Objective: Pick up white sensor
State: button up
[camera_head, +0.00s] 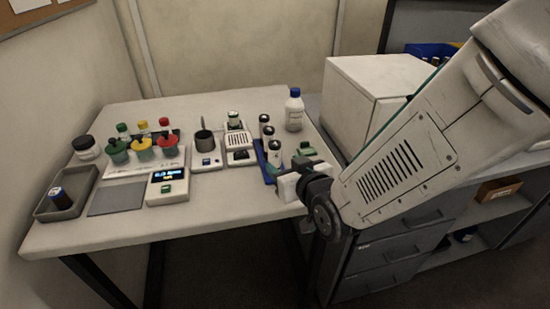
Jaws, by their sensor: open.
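I cannot tell for sure which thing is the white sensor. A small white box with a slotted grille (239,141) stands right of the middle of the table and fits that name best. My gripper (284,182) is at the table's right edge, to the right of and nearer than that box. It is open. Its fingertips are small and partly hidden, and I see nothing held between them. My arm comes in from the upper right.
A blue rack with white-and-black cylinders (274,152) stands between the box and my gripper. A white bottle with a blue cap (294,111) is behind. The table's front right is clear.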

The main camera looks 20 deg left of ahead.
aim_at(278, 157)
jog(key=x, duration=0.7)
jog(key=shift+w, duration=0.3)
jog(key=c, duration=1.1)
jog(key=shift+r, duration=0.15)
jog(key=shift+c, duration=0.2)
